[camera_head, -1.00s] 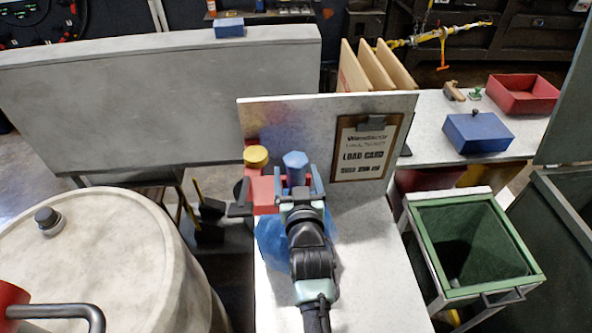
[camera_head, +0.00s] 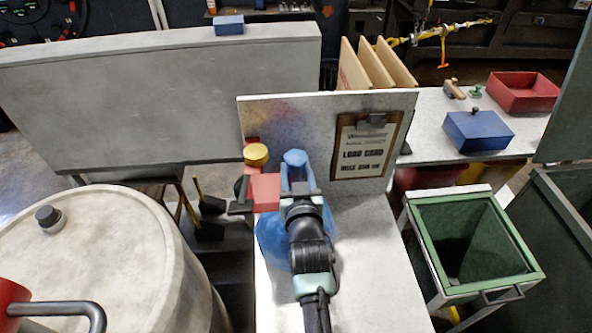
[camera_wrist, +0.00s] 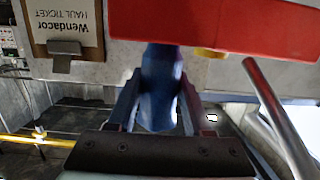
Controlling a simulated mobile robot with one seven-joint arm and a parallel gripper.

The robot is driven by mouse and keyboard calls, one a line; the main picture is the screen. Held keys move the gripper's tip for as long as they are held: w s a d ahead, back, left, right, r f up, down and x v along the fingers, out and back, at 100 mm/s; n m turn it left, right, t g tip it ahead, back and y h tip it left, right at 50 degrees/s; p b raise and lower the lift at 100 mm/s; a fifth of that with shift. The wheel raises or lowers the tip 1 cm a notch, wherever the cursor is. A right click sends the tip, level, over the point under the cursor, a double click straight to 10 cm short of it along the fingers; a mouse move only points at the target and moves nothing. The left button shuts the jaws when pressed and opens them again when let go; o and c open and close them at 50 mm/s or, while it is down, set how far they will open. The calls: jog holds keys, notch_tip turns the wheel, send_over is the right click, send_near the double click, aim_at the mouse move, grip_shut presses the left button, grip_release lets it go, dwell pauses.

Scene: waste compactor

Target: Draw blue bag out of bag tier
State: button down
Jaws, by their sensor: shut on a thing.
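The blue bag (camera_head: 272,242) sits on the pale bench beside and beneath my gripper, partly hidden by my arm. Its twisted neck stands up, with the knobbed top (camera_head: 295,158) showing above my fingers. The bag tier (camera_head: 265,190) is a red block with a yellow knob, just left of the neck. My gripper (camera_head: 299,182) is shut on the bag's neck. In the wrist view the blue neck (camera_wrist: 158,85) lies between my two fingers, and the red tier (camera_wrist: 215,25) is close beside it. The contact between neck and tier is hidden.
An upright panel with a load-card clipboard (camera_head: 366,147) stands close behind my gripper. A large pale drum (camera_head: 110,260) is at the left. A green-rimmed bin (camera_head: 478,210) is at the right. The bench to the right of my arm is clear.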

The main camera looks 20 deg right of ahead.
jog(key=shift+w+r, duration=0.1)
jog(key=shift+r, duration=0.15)
jog(key=shift+r, duration=0.3)
jog(key=shift+d, duration=0.15)
jog(key=s+d+b, duration=0.3)
jog(key=d+b, duration=0.8)
jog(key=d, duration=0.1)
jog(key=shift+s+d, duration=0.2)
jog(key=shift+s, duration=0.15)
dwell(1.2)
jog(key=shift+f+b, duration=0.35)
jog(key=shift+b, duration=0.1)
dwell(0.4)
